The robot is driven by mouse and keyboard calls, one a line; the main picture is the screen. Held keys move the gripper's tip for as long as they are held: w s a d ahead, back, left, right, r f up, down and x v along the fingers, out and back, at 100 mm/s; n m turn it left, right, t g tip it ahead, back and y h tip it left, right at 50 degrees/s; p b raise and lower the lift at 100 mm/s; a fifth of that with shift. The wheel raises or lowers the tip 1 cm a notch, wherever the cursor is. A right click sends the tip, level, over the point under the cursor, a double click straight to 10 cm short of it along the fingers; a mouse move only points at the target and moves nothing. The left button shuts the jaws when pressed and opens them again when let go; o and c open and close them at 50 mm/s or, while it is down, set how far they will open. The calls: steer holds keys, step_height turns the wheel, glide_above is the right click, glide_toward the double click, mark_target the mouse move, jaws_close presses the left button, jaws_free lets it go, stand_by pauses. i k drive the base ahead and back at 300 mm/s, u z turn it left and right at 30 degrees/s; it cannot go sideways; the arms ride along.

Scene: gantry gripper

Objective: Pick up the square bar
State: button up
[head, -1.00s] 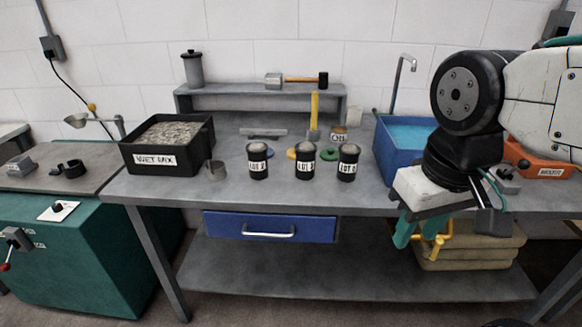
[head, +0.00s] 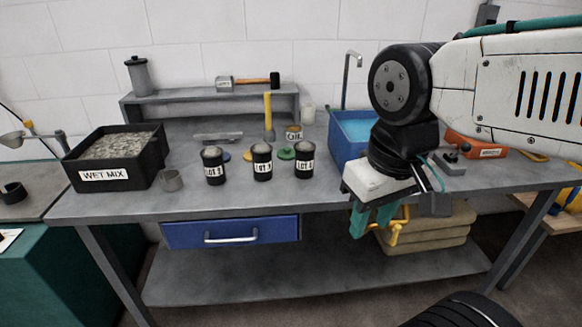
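The likely square bar is a thin grey bar (head: 217,137) lying flat on the grey workbench (head: 340,195), left of an upright yellow handle. It looks small from here, and its cross-section cannot be made out. My gripper (head: 376,219) hangs at the right, in front of the bench's front edge, well apart from the bar. Teal finger parts and a yellow part show below its white body. Whether the fingers are open or shut is not clear from this angle.
A black WET MIX tray (head: 158,165) stands left, a blue tub (head: 345,157) right. A shelf (head: 180,96) rises behind. A blue drawer (head: 232,232) is below.

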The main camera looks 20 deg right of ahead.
mark_target(227, 136)
steer(key=k, duration=0.6)
steer(key=u, duration=0.65)
steer(key=i, duration=1.3)
steer(key=z, duration=0.75)
